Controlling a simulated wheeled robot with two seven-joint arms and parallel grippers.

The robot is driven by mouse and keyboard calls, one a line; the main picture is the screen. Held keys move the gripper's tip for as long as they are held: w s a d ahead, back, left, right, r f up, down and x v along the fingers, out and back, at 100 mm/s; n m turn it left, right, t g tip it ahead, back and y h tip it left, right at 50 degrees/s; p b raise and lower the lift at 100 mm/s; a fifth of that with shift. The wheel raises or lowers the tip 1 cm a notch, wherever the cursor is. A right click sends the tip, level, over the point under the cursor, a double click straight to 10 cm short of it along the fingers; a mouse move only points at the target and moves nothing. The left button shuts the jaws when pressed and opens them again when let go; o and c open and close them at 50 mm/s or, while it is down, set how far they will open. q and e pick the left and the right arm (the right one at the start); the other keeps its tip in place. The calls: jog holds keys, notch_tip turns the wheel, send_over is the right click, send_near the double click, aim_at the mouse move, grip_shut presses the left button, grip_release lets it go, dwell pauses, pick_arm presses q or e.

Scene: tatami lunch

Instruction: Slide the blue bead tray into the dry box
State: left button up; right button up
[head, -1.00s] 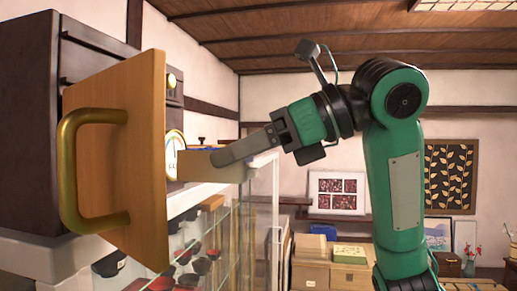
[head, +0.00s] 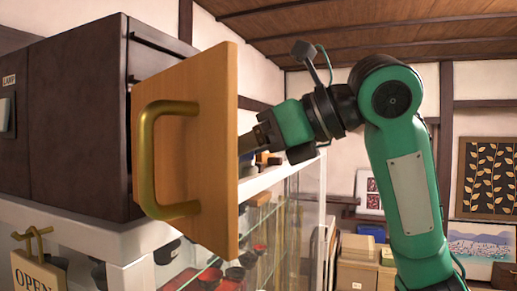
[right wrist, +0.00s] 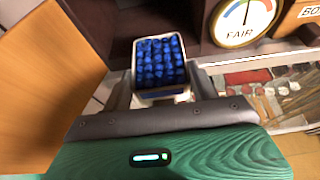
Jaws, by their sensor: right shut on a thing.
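The blue bead tray (right wrist: 135,84) is a small pale tray filled with dark blue beads, seen in the right wrist view. My right gripper (right wrist: 161,92) is shut on it, one finger along each side. The tray's far end faces the dark interior of the dry box; I cannot tell whether it is inside. The dry box (head: 75,120) is a dark brown cabinet in the head view. Its wooden door (head: 208,130) with a brass handle stands open and hides the tray and my right fingertips. My left gripper is out of view.
A round dial (right wrist: 243,18) reading FAIR is right of the tray. The dry box stands on a white-topped glass showcase (head: 265,182) with small items on top and bowls inside. An OPEN sign (head: 38,270) hangs at the lower left.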

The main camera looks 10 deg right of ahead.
jog(key=shift+w+a, duration=0.8)
jog(key=shift+a, duration=0.55)
jog(key=shift+w+a, duration=0.75)
jog(key=shift+a, duration=0.65)
jog(key=shift+w+a, duration=0.8)
jog(key=shift+a, duration=0.55)
jog(key=shift+w+a+r+p, duration=0.1)
jog(key=shift+w+a+p, duration=0.15)
jog(key=shift+a+p, duration=0.1)
jog(key=shift+w+a+p, duration=0.45)
jog(key=shift+a+p, duration=0.05)
jog(key=shift+a, duration=0.3)
jog(key=shift+w+a+p, duration=0.45)
jog(key=shift+w+a, duration=0.05)
jog(key=shift+a, duration=0.4)
jog(key=shift+f, duration=0.65)
jog(key=o, duration=1.1)
jog(key=shift+d+b, duration=0.1)
jog(key=shift+b, duration=0.2)
